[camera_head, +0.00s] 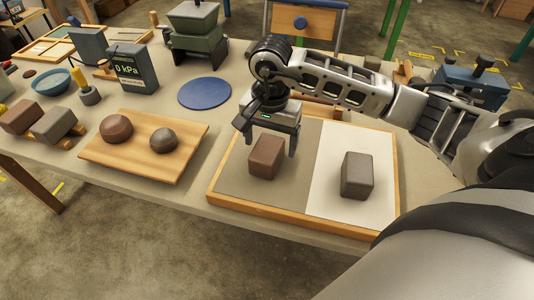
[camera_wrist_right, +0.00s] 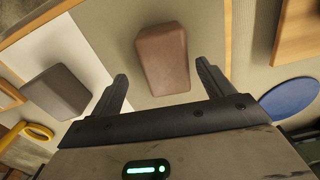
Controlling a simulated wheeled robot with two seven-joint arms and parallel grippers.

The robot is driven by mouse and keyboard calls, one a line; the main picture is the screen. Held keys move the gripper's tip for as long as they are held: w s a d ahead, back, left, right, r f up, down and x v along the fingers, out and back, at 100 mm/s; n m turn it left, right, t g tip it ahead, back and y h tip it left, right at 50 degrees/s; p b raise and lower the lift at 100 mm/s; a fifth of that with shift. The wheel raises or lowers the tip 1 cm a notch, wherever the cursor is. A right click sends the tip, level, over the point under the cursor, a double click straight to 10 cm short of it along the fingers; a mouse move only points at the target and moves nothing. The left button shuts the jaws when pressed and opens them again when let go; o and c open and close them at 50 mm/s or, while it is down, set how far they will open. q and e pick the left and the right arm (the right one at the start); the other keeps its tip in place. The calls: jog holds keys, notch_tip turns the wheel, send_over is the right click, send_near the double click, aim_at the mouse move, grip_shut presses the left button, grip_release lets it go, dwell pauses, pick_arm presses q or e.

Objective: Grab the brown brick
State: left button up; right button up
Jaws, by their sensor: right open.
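The brown brick (camera_head: 266,156) stands on the grey half of a wood-framed tray (camera_head: 302,232) in the head view. My right gripper (camera_head: 270,144) is above and just behind it, pointing down, with its fingers apart. In the right wrist view the brown brick (camera_wrist_right: 162,58) lies ahead of the open right gripper (camera_wrist_right: 162,82), roughly between the two fingers' lines, and nothing is held. Whether a finger touches it cannot be told. My left gripper is not in view.
A grey brick (camera_head: 357,175) stands on the tray's white half. A wooden board (camera_head: 140,165) with two rounded stones lies to the left. A blue disc (camera_head: 205,93) lies behind. Another brown brick (camera_head: 21,117) and a grey one (camera_head: 54,125) sit at the far left.

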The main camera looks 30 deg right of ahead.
aim_at(267, 147)
jog(key=shift+w+a+f+p, duration=0.1)
jog(key=shift+f+p, duration=0.1)
jog(key=shift+f, duration=0.7)
jog(key=shift+w+f+p, duration=0.1)
jog(key=shift+f+p, duration=0.05)
jog(key=shift+f, duration=0.7)
jog(key=shift+w+a+f+p, duration=0.1)
jog(key=shift+f+p, duration=0.1)
jog(key=shift+f, duration=0.7)
jog(key=c, duration=1.5)
jog(key=shift+w+r, duration=0.1)
jog(key=shift+c, duration=0.2)
jog(key=shift+r, duration=0.15)
